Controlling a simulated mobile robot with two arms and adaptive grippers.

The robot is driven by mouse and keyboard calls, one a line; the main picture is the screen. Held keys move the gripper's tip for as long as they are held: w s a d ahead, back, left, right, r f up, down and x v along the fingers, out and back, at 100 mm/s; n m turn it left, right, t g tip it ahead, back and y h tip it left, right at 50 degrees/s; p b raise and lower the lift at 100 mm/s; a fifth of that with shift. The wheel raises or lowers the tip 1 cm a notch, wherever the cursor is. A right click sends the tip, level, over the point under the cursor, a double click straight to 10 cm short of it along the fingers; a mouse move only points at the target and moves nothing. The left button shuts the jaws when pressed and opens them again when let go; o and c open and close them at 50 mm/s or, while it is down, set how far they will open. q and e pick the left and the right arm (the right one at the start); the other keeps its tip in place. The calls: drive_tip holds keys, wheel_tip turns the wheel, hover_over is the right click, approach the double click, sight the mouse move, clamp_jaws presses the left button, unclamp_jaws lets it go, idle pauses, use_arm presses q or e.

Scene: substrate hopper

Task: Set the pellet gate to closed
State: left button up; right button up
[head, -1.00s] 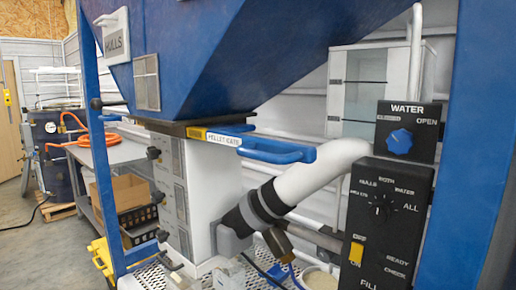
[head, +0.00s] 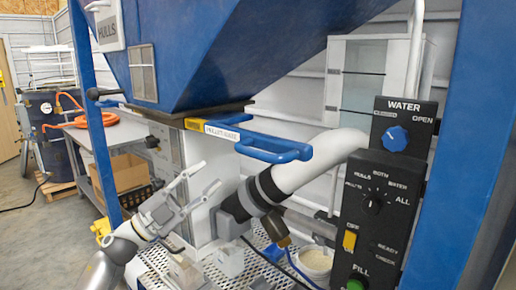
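The pellet gate is a flat slide under the blue hopper (head: 200,62), with a yellow and white label (head: 212,131) reading PELLET GATE. Its blue loop handle (head: 268,146) sticks out to the right of the label, toward the front. My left gripper (head: 210,176) comes in from the lower left, in front of the white box below the hopper. Its two fingers are spread, with nothing between them. It is below and left of the handle, apart from it. My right gripper is out of view.
A thick white pipe with a black collar (head: 270,188) runs below the handle. A black control panel (head: 375,215) and the water knob (head: 396,138) stand at right, beside a blue post (head: 462,150). A workbench (head: 122,133) with an orange hose is at left.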

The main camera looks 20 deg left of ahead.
use_arm(q)
drive_tip(key=s+d+r+m+g+h, duration=0.4)
drive_tip(key=s+r+m+g, duration=0.2)
drive_tip(key=r+m+g, duration=0.15)
drive_tip(key=m+g+y, duration=0.1)
drive_tip(key=m+g, duration=0.2)
drive_tip(key=m, duration=0.1)
approach(251, 154)
drive_tip(key=p+x, duration=0.5)
drive_tip(key=x, duration=0.5)
drive_tip(key=shift+d+p, duration=0.1)
drive_tip(key=shift+p, duration=0.2)
drive_tip(key=shift+w+d+f, duration=0.1)
drive_tip(key=shift+w+d, duration=0.2)
drive_tip(key=shift+d, duration=0.15)
clamp_jaws()
drive_tip(key=shift+a+y, duration=0.1)
drive_tip(key=shift+y, duration=0.2)
